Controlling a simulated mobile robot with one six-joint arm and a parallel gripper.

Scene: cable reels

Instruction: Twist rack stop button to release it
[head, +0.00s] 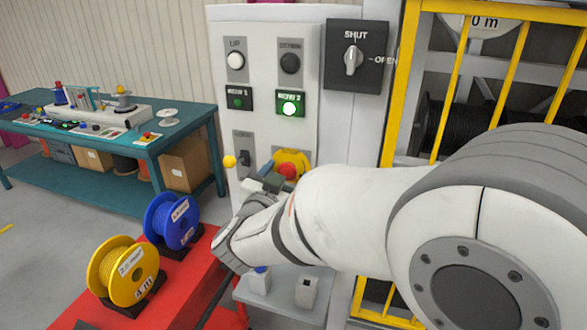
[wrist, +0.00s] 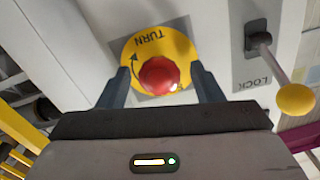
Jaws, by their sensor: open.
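The rack stop button is a red mushroom knob (wrist: 159,75) on a round yellow plate (wrist: 178,49) marked TURN with a curved arrow. In the head view the red knob (head: 288,171) shows just beyond my wrist, and the yellow plate (head: 294,157) is partly hidden by my arm. My gripper (wrist: 160,88) is open, with one finger on each side of the knob. A gap shows between each finger and the knob in the wrist view. I cannot tell how deep the fingertips reach along it.
A lock lever with a yellow ball (wrist: 295,99) stands out close beside the button. A yellow barred gate (head: 401,80) stands right. A blue reel (head: 165,223) and yellow reel (head: 112,270) stand lower left.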

